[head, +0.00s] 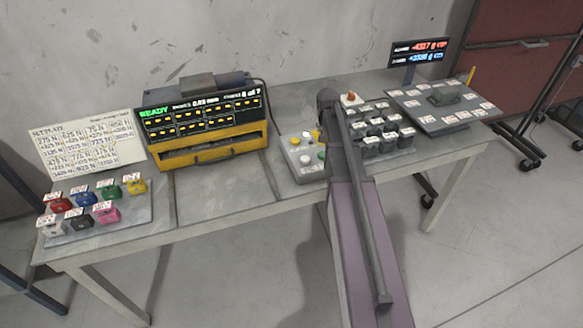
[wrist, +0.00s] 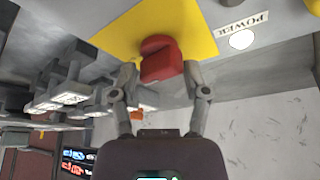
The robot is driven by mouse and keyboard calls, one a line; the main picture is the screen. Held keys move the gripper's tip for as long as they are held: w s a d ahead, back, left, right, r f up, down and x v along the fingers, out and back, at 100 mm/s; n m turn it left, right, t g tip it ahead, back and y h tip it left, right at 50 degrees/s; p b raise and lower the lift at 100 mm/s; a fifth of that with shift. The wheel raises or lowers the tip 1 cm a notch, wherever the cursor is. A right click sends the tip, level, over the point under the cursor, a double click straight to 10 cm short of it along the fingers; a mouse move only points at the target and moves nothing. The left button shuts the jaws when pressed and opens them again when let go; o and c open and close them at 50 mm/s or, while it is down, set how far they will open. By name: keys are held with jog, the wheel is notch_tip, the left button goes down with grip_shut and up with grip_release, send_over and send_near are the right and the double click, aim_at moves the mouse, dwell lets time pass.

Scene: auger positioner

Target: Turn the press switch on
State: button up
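The press switch is a red knob (wrist: 161,62) on a yellow plate (wrist: 195,22), seen close up in the wrist view. A POWER label (wrist: 242,24) and a pale round lamp (wrist: 241,40) are beside the plate. My gripper (wrist: 162,72) has its two fingers spread, one on each side of the knob and very close to it. Whether either finger touches the knob is not clear. In the head view, the grey control box (head: 293,150) shows a yellow, a white and green buttons. My arm hides its right part, including the red knob and my fingertips.
A yellow-framed display (head: 205,158) reading READY stands left on the table (head: 218,195). Coloured labelled blocks (head: 108,192) are at the far left, below a setplate board (head: 88,143). Dark labelled blocks (head: 375,127), a grey plate (head: 440,120) and a lit readout (head: 418,50) are right of my arm.

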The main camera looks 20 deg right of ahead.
jog(key=shift+d+n+t+y, duration=0.15)
jog(key=shift+n+y, duration=0.4)
jog(key=shift+n, duration=0.9)
jog(key=shift+a+n+t+y, duration=0.15)
jog(key=shift+n+y, duration=0.4)
jog(key=shift+n, duration=0.9)
jog(key=shift+d+r, duration=0.1)
jog(key=shift+r, duration=0.15)
jog(key=p+v, duration=1.3)
jog(key=v, duration=0.1)
jog(key=s+a+f+g+b, duration=0.2)
jog(key=s+a+f, duration=0.1)
jog(key=s+a, duration=0.5)
jog(key=s+a+f+g+b, duration=0.1)
jog(key=s+a+f+b, duration=0.1)
jog(key=s+a, duration=0.7)
jog(key=shift+a+f+g, duration=0.4)
jog(key=shift+a+f, duration=0.1)
jog(key=shift+a, duration=1.3)
